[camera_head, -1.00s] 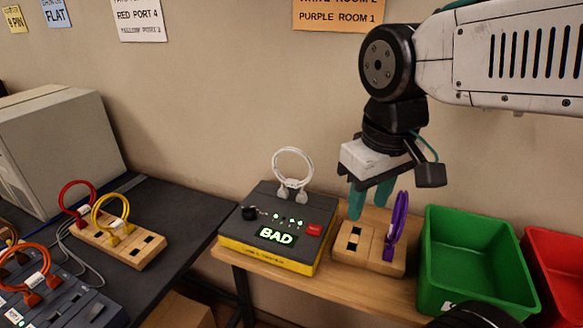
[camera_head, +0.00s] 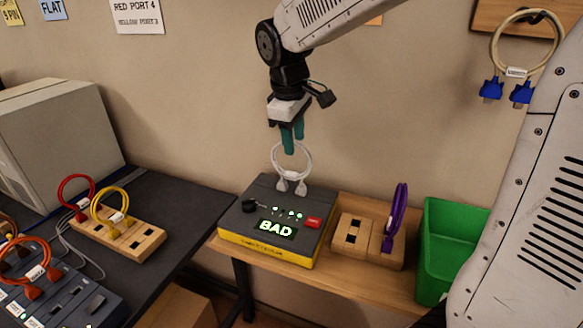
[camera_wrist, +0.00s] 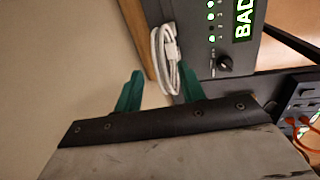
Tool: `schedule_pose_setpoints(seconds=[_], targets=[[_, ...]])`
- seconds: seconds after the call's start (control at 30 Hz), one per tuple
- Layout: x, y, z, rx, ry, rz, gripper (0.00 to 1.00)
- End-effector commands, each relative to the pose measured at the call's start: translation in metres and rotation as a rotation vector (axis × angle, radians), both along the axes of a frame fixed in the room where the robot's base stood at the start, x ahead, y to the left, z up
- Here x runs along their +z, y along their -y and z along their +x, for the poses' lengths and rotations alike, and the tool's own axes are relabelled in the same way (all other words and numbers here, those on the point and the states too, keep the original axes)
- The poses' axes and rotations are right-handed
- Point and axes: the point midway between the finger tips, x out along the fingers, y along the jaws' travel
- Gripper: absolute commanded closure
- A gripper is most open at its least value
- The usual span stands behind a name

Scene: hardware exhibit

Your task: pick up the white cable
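The white cable (camera_head: 308,161) stands as an upright loop, its two plugs in the top of the tester box (camera_head: 232,221) that reads "BAD". My gripper (camera_head: 293,143) points down at the top of the loop, and its teal fingertips overlap the loop's upper edge in the head view. In the wrist view, my gripper (camera_wrist: 159,70) is open with a gap between the fingers. The white cable (camera_wrist: 165,45) lies ahead of that gap, nearer the right finger. I cannot tell whether a finger touches it.
A wooden block (camera_head: 352,240) with a purple cable (camera_head: 397,212) stands right of the tester, then a green bin (camera_head: 452,225). A dark table (camera_head: 190,205) on the left bears another block with red and yellow cables. The wall is close behind the loop.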

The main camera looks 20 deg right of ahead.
Motion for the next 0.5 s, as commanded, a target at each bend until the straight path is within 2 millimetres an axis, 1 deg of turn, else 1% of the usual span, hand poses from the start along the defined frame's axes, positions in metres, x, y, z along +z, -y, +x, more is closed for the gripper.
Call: schedule_pose_setpoints(seconds=[0.03,0.1,0.23,0.33,0.5], targets=[[-0.009,0.0,0.0,0.0,-0.005,-0.001,0.6],[-0.02,0.0,0.001,0.0,-0.004,-0.001,0.6],[-0.035,0.002,0.003,-0.001,-0.004,0.0,0.6],[-0.039,0.003,0.004,0.0,-0.001,0.0,0.6],[-0.039,0.003,0.004,0.0,-0.001,0.001,0.6]])
